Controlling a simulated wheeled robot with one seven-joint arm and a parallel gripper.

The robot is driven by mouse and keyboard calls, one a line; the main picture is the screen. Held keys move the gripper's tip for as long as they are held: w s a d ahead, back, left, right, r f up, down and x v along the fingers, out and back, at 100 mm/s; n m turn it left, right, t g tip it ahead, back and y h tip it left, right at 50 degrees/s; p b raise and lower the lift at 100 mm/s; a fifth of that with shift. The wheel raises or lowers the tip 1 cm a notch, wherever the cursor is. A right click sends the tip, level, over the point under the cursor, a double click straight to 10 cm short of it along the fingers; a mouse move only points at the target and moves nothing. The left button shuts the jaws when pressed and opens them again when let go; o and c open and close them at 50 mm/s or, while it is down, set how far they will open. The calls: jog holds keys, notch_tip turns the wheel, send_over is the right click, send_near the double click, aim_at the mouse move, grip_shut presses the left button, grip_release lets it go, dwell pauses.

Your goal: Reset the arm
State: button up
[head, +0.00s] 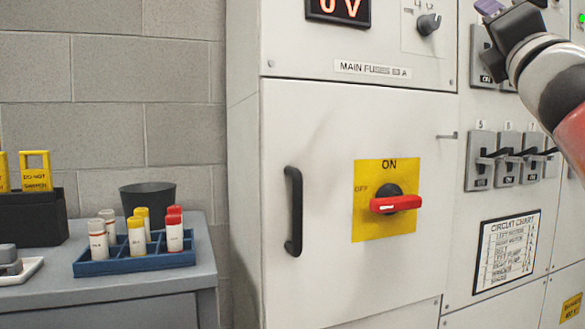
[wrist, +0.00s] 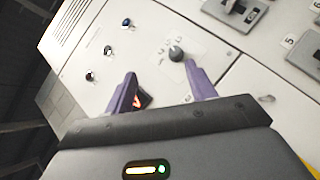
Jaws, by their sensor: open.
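My gripper (wrist: 163,86) shows in the wrist view with its two purple fingers apart and nothing between them. Beyond the fingers is the upper panel of the grey cabinet, with a dark selector knob (wrist: 176,53) behind the gap. In the head view my arm comes in from the right edge, and the gripper is at the top right, in front of the breaker panel. Only a bit of a purple finger (head: 489,6) shows there, cut by the top edge.
At left, a grey bench (head: 150,284) holds a blue fuse rack (head: 130,263) and a dark cup (head: 148,197).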

jog(key=a+f+m+g, duration=0.2)
jog(key=f+m+g, duration=0.3)
jog(key=f+m, duration=0.75)
jog(key=a+f+m+g, duration=0.2)
jog(key=f+m+g, duration=0.35)
jog(key=f, duration=1.45)
jog(key=s+a+f+m+g+y, duration=0.1)
jog(key=s+a+f+m+g, duration=0.1)
jog(key=s+f, duration=0.3)
jog(key=s+a+f+m+g+y, duration=0.1)
jog(key=s+a+f+g, duration=0.3)
jog(key=f, duration=0.8)
jog(key=s+a+f+m+g+y, duration=0.2)
jog(key=s+f, duration=0.4)
jog(key=f, duration=0.3)
jog(key=shift+s+a+m+g+p, duration=0.15)
jog(key=shift+a+m+g+p, duration=0.3)
jog(key=shift+a, duration=0.45)
jog(key=shift+r, duration=0.15)
